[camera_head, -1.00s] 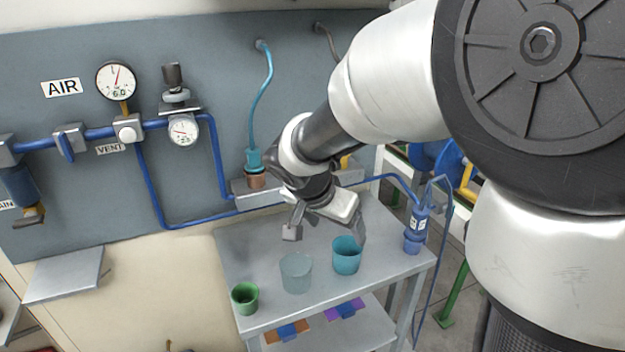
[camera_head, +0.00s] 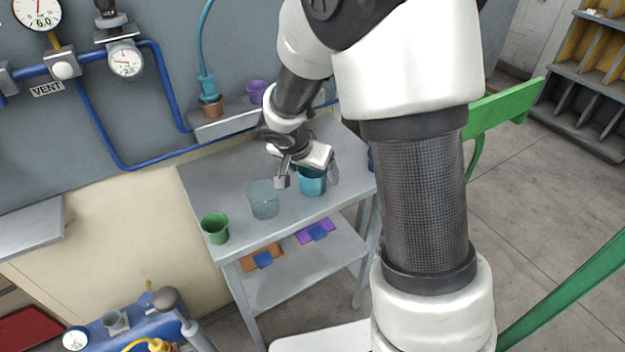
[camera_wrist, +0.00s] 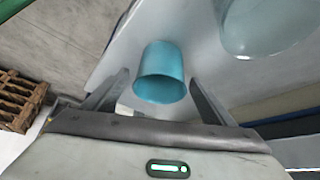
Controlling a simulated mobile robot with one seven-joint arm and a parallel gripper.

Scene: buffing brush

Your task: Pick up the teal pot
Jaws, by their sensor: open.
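The teal pot (camera_head: 312,183) stands on the right part of the grey table's top (camera_head: 225,178). In the wrist view the teal pot (camera_wrist: 161,72) is ahead of and between the two fingers, with its open rim facing the camera. My gripper (camera_head: 307,180) is just above and in front of the pot and hides part of its rim. In the wrist view my gripper (camera_wrist: 160,92) is open and empty, with a finger on either side of the pot. I cannot tell whether a finger touches the pot.
A clear, glassy pot (camera_head: 263,199) stands just left of the teal one, and a green pot (camera_head: 215,228) is at the table's left front. A purple pot (camera_head: 257,92) and a brown one (camera_head: 212,107) sit on the wall ledge behind. The lower shelf holds flat coloured items.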

